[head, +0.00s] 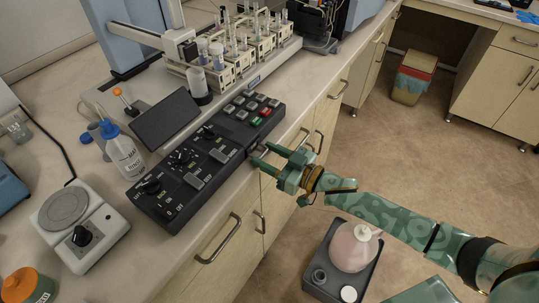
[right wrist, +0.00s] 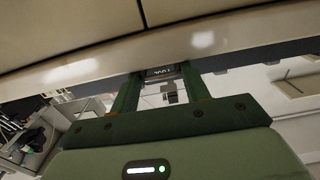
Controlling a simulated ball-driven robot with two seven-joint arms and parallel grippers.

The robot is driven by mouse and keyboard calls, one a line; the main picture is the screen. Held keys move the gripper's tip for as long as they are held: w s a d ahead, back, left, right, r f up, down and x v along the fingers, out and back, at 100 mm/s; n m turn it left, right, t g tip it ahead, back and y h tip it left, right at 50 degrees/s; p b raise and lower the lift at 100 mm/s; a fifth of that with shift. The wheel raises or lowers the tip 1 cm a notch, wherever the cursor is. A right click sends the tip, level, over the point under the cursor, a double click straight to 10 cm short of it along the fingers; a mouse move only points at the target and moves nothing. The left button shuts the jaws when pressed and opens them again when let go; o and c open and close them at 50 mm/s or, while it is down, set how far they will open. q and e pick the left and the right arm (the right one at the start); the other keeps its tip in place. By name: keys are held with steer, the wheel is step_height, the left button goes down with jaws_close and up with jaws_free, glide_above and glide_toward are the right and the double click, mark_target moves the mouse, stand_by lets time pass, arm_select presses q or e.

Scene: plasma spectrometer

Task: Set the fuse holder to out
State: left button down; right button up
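The black control panel (head: 205,162) lies along the counter's front edge in the head view, with knobs, switches and buttons. My right gripper (head: 259,154) reaches to its front side from the right, with its two green fingers spread apart. In the right wrist view a small dark block with pale lettering, seemingly the fuse holder (right wrist: 161,73), lies between the fingertips of that gripper (right wrist: 160,80). Gaps seem to show beside it. How far it sticks out cannot be told. My left gripper is not in view.
Drawers and handles (head: 219,240) lie below the counter edge. A hotplate (head: 82,232), a wash bottle (head: 122,152) and racks of tubes (head: 246,58) stand on the counter. The floor to the right is mostly clear, with a bin (head: 411,80) farther back.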

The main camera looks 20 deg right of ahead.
steer(key=shift+d, duration=0.1)
steer(key=c, duration=0.6)
steer(key=p+v, duration=0.2)
steer(key=v, duration=0.1)
steer(key=shift+s+d+r, duration=0.1)
steer(key=shift+d+r, duration=0.05)
steer(key=shift+s+d, duration=0.1)
steer(key=shift+s, duration=0.05)
steer(key=shift+f, duration=0.2)
steer(key=o, duration=1.2)
steer(key=shift+c, duration=0.2)
steer(key=shift+s+d, duration=0.1)
steer(key=shift+d, duration=0.1)
steer(key=shift+a, duration=0.15)
